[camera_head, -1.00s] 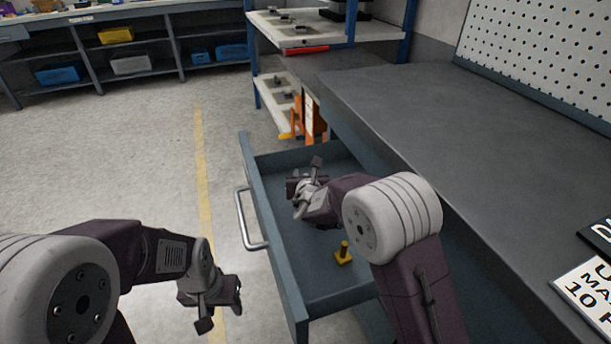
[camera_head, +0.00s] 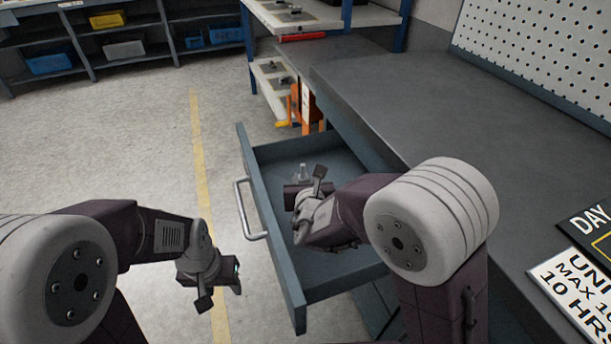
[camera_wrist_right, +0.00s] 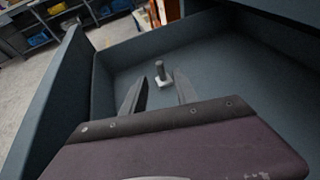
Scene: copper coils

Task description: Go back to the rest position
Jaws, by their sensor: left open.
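My right gripper (camera_head: 308,188) is over the open drawer (camera_head: 272,215). In the right wrist view its two fingers (camera_wrist_right: 158,90) are apart, with nothing between them. A small grey peg-like piece on a pale base (camera_wrist_right: 162,78) stands upright on the drawer floor beyond the fingertips. It also shows as a small pale piece (camera_head: 302,173) just behind the gripper in the head view. My left gripper (camera_head: 222,288) is open and empty over the bare floor, left of the drawer. My right arm hides part of the drawer's near end.
The dark workbench (camera_head: 430,105) stands right of the drawer, with printed signs (camera_head: 580,285) near its front. The drawer's handle (camera_head: 247,210) sticks out to the left. A shelf rack (camera_head: 300,20) is behind. The floor to the left is clear.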

